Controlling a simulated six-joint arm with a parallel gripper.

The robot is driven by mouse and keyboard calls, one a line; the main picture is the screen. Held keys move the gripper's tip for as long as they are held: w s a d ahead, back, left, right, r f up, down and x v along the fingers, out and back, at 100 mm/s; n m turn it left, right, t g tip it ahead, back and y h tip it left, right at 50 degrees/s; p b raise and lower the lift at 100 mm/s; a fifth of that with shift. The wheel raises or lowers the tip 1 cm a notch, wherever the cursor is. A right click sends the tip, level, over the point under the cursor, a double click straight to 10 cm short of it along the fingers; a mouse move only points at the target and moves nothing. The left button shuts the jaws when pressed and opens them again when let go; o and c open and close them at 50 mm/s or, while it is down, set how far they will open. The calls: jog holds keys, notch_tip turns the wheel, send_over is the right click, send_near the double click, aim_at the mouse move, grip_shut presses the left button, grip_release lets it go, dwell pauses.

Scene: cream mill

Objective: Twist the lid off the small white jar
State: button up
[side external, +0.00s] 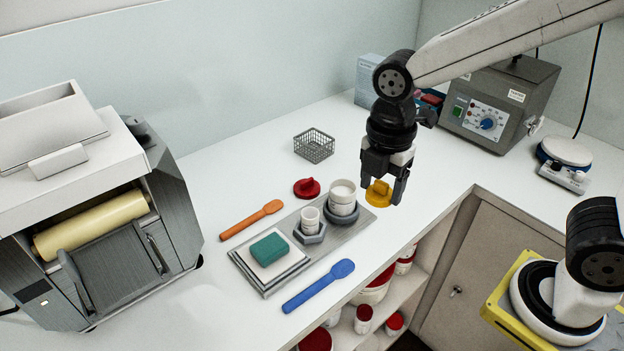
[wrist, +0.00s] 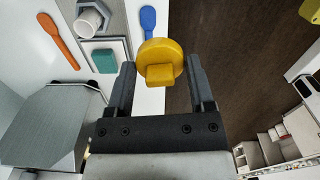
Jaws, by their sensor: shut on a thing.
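The small white jar (side external: 311,216) stands upright and open-topped in a grey hexagonal holder (side external: 309,236) on the metal plate. It also shows in the wrist view (wrist: 90,22), at the upper left. My gripper (side external: 384,192) is shut on a yellow lid (side external: 379,196) with a raised grip bar. In the wrist view the lid (wrist: 160,52) sits between the fingers (wrist: 162,82). My gripper holds it in the air to the right of the jars, near the counter's front edge.
A larger open white jar (side external: 342,192) stands in a round holder behind the small one. A red lid (side external: 307,187), wire basket (side external: 314,146), orange spatula (side external: 252,220), blue spatula (side external: 318,286) and green block (side external: 269,249) lie around. The front edge drops to shelves.

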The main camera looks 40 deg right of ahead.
jog(key=shift+r, duration=1.1)
dwell(0.7)
jog(key=shift+r, duration=1.4)
jog(key=shift+f, duration=0.1)
jog(key=w+d+f, duration=0.1)
jog(key=d+f, duration=0.1)
jog(key=f, duration=0.5)
jog(key=w+d+f+m, duration=0.1)
jog(key=d+f, duration=0.1)
jog(key=f, duration=0.6)
jog(key=shift+w+d+f, duration=0.2)
jog(key=shift+w+f, duration=0.05)
jog(key=shift+w, duration=0.1)
send_over(371, 248)
jog(key=shift+f, duration=2.25)
jog(key=shift+f, duration=0.1)
jog(key=shift+f, duration=1.65)
jog(key=shift+f, duration=0.15)
